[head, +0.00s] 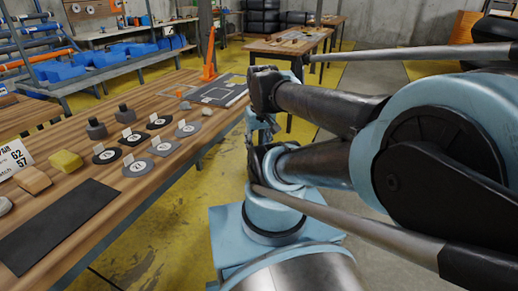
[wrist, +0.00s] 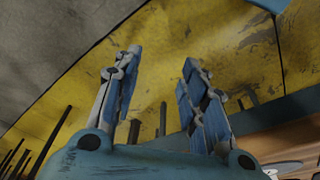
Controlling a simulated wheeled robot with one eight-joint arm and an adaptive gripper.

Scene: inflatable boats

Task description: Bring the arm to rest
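My gripper (wrist: 160,62) fills the middle of the wrist view. Its two blue and grey jointed fingers stand well apart, and nothing is between them. Behind the fingers is the yellow painted floor (wrist: 160,35). In the head view my arm is folded at the right, beside the long wooden workbench (head: 118,197) and clear of its edge. The gripper is hard to make out in the head view among the arm links.
The workbench holds several numbered round and square patches (head: 137,165), a black sheet (head: 58,226), a yellow block (head: 65,162), and an orange tool (head: 209,68). Another wooden table (head: 290,43) stands farther back. Yellow floor lies open beside the bench.

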